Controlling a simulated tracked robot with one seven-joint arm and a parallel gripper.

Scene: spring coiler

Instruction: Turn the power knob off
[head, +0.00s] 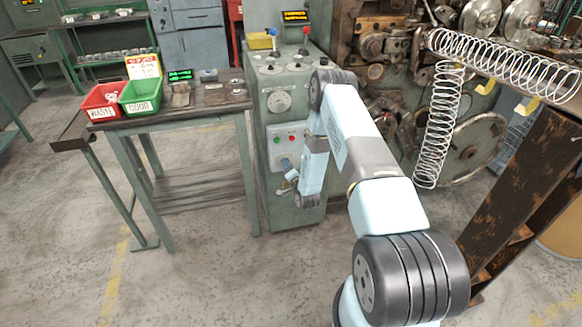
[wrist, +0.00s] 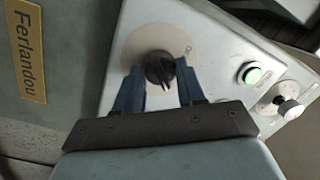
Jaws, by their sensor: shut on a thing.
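The power knob (wrist: 159,67) is a black round knob on a pale round plate, on the grey panel of the green control cabinet. In the wrist view my gripper (wrist: 160,75) has its two blue fingers on either side of the knob, shut on it. The knob's grip ridge points roughly down in that view; its on and off marks are too small to read. In the head view my gripper (head: 287,166) is at the lower part of the cabinet's panel (head: 286,138), and the knob is not clearly visible there.
A green-lit button (wrist: 253,75) and a white-tipped control (wrist: 288,108) sit beside the knob. A bench with a red bin (head: 101,100) and a green bin (head: 140,96) stands left. The coiler with large springs (head: 505,65) is right. Floor at front left is clear.

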